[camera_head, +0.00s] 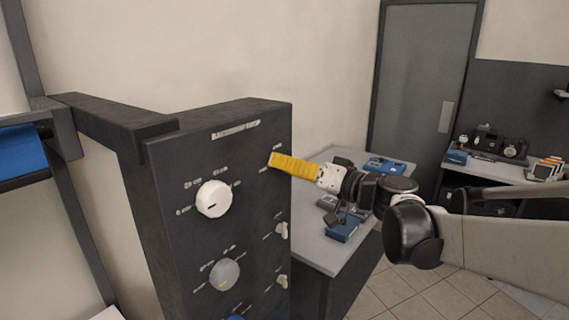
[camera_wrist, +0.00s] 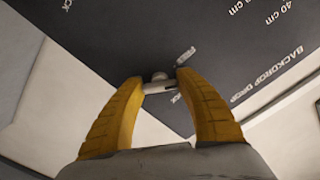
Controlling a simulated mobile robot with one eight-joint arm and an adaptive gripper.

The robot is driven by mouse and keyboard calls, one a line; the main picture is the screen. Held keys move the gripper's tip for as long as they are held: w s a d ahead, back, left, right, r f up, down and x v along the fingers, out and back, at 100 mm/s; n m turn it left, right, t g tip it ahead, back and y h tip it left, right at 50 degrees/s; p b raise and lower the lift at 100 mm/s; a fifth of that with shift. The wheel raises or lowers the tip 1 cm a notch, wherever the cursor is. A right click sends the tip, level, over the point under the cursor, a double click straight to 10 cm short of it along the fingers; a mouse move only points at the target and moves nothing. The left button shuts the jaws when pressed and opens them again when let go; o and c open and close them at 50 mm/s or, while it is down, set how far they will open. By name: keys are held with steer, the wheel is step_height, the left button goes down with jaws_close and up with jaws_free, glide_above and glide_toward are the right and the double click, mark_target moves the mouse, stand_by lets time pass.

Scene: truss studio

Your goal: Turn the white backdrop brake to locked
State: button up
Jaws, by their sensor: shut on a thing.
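The white backdrop brake is a small white lever (camera_wrist: 158,88) with a round hub on the dark control panel (camera_wrist: 120,40). In the wrist view it lies between my two yellow fingertips, beside the printed words FREE and a partly covered LOCK. My gripper (camera_wrist: 160,79) is shut on this lever, its fingers on either side of it. In the head view my gripper (camera_head: 273,160) reaches the upper right of the panel (camera_head: 165,200) from the right, and its fingers hide the brake. I cannot tell exactly which label the lever points to.
A white dial (camera_head: 213,199) and a grey dial (camera_head: 224,274) sit left on the panel. Two similar levers, upper (camera_head: 282,229) and lower (camera_head: 282,281), lie below my gripper. A grey table (camera_head: 312,246) with small gear stands behind, right of the panel.

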steer(key=m, duration=0.5)
steer(key=shift+m, duration=0.3)
steer(key=m+p, duration=0.1)
steer(key=m, duration=0.4)
steer(key=shift+m, duration=0.3)
steer(key=o, duration=1.2)
steer(key=v, duration=1.2)
